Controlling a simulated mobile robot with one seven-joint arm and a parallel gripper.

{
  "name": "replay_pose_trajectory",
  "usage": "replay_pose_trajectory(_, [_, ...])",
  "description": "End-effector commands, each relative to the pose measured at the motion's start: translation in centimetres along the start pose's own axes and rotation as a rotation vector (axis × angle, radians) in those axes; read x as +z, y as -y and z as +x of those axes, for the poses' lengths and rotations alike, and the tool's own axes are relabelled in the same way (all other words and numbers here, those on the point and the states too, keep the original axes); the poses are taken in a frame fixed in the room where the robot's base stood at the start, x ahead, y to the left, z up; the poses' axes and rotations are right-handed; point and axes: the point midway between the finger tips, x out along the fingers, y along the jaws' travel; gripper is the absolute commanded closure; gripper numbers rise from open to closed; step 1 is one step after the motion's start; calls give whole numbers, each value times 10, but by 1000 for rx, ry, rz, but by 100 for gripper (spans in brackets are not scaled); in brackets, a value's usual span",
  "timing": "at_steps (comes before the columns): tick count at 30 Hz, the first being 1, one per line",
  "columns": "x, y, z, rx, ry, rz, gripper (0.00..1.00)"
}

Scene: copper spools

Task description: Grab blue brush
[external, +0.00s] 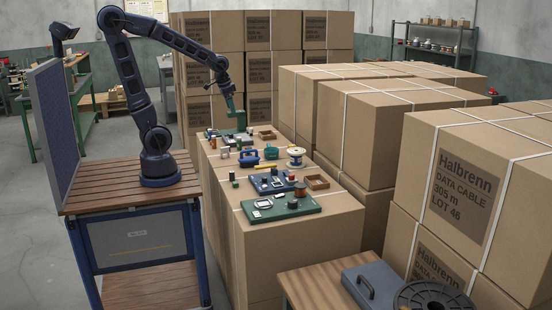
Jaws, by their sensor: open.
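My gripper (240,128) is at the end of my dark blue arm and points down. It is over the far part of the carton top, close above the small items there. Its jaws are open, and I see nothing held between them. A small blue object (248,158) lies on the carton top, nearer the camera than my gripper. It may be the blue brush, but it is too small to be sure. Items under and behind my gripper are partly hidden.
Boards with parts (282,208), a copper-coloured spool (300,189), a white-flanged spool (295,157), a teal container (271,153) and a wooden tray (317,182) crowd the carton top (335,205). Tall carton stacks (357,130) stand close on the right.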

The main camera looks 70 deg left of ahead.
Motion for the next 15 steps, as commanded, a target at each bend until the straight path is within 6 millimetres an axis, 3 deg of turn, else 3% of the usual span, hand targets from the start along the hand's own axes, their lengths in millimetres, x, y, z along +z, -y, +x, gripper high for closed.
replay_pose_trajectory(15, [-47, 45, 117, 9, 131, 11, 24])
